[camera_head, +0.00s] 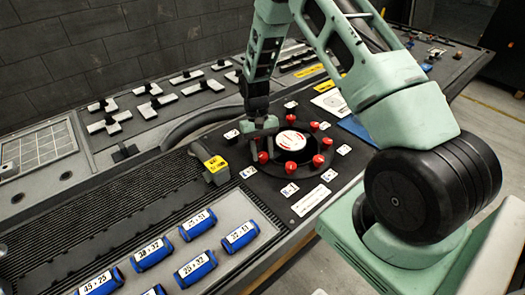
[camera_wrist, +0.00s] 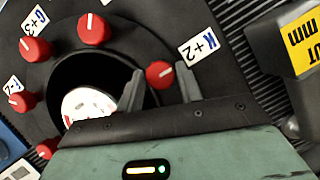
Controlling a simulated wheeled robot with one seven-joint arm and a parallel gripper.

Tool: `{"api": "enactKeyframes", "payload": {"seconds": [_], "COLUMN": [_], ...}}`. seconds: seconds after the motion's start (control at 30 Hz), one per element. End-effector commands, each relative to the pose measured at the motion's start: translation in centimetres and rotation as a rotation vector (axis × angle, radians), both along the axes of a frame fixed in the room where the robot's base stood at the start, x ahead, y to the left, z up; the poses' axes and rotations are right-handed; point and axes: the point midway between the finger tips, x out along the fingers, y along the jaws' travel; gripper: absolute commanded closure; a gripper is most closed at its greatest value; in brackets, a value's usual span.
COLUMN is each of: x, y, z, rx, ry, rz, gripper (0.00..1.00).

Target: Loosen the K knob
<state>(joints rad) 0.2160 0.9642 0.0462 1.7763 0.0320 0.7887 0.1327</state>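The K knob (camera_wrist: 160,74) is a small red knob on a black ring, beside a white label (camera_wrist: 198,45) reading "K +2" in the wrist view. In the head view the knob (camera_head: 263,157) shows just under my gripper (camera_head: 263,146). My gripper (camera_wrist: 159,80) is open, with one grey finger on each side of the knob and a narrow gap on both sides. Whether the fingertips reach down past the knob's top is hard to tell.
A white round part (camera_head: 291,141) lies in the dark centre opening. A yellow-topped grey block (camera_head: 216,164) stands close by. Blue labelled cylinders (camera_head: 240,236) lie at the front.

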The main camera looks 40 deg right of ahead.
Motion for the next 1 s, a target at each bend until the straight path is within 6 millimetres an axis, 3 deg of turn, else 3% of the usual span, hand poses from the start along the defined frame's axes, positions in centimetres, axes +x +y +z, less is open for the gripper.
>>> {"api": "enactKeyframes", "payload": {"seconds": [0.47,0.67,1.0], "x": [0.4,1.8,4.7], "y": [-0.1,-0.6,-1.6], "z": [0.8,4.0,11.4], "rx": [0.000,-0.001,-0.001], "ry": [-0.003,-0.006,-0.006], "rz": [-0.001,-0.001,-0.002], "gripper": [0.48,0.48,0.48]}}
